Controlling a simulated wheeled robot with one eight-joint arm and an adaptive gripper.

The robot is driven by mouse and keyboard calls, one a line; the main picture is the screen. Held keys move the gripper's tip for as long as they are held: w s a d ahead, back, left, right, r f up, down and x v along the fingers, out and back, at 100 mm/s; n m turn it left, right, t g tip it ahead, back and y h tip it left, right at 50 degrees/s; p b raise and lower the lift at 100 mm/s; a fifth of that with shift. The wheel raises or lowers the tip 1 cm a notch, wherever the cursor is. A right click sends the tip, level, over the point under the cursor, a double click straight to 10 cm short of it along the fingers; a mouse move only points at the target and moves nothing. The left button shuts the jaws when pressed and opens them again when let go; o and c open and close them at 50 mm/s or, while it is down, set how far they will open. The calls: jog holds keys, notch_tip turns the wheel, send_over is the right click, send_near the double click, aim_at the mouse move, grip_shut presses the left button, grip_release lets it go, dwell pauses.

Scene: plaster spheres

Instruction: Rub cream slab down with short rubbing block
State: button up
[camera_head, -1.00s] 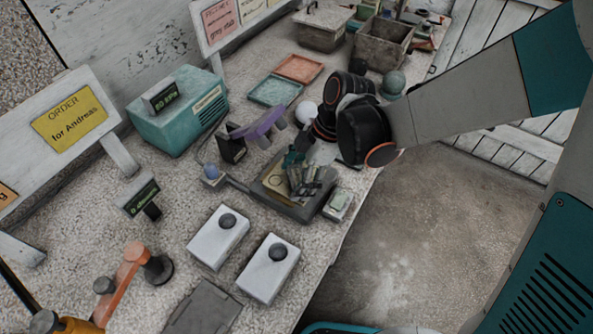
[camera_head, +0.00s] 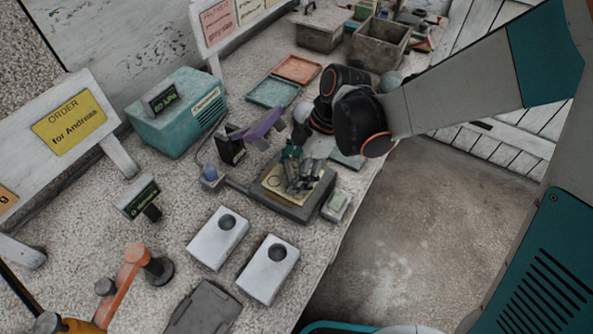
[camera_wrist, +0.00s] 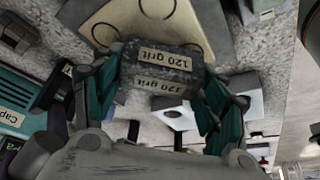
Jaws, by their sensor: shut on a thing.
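The cream slab (camera_head: 271,184) lies on a dark grey stand in the middle of the bench. It also shows at the top of the wrist view (camera_wrist: 128,20), with dark rings drawn on its face. My gripper (camera_head: 303,172) is over the slab, its teal fingers hiding part of it. In the wrist view my gripper (camera_wrist: 162,85) is shut on a short dark grey rubbing block (camera_wrist: 160,58) marked "120 grit". The block overlaps the slab's edge in that view; I cannot tell whether they touch.
A small tray with a pale green piece (camera_head: 338,202) sits right of the stand. Two white boxes with dark knobs (camera_head: 217,240) (camera_head: 267,270) stand in front. A purple holder (camera_head: 258,128) and a teal machine (camera_head: 178,115) stand left. The bench's right edge is close.

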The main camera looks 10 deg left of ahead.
aim_at(292, 158)
jog(key=shift+w, duration=0.1)
jog(key=shift+w+a+f+b, duration=0.1)
jog(key=shift+w+a, duration=0.15)
jog(key=shift+w, duration=0.25)
jog(key=shift+w+a+r+b, duration=0.1)
jog(key=shift+w+a, duration=0.1)
jog(key=shift+w, duration=0.35)
jog(key=shift+w+a+f+b, duration=0.1)
jog(key=shift+w+a, duration=0.15)
jog(key=shift+w, duration=0.25)
jog(key=shift+f+b, duration=0.45)
jog(key=shift+f, duration=0.15)
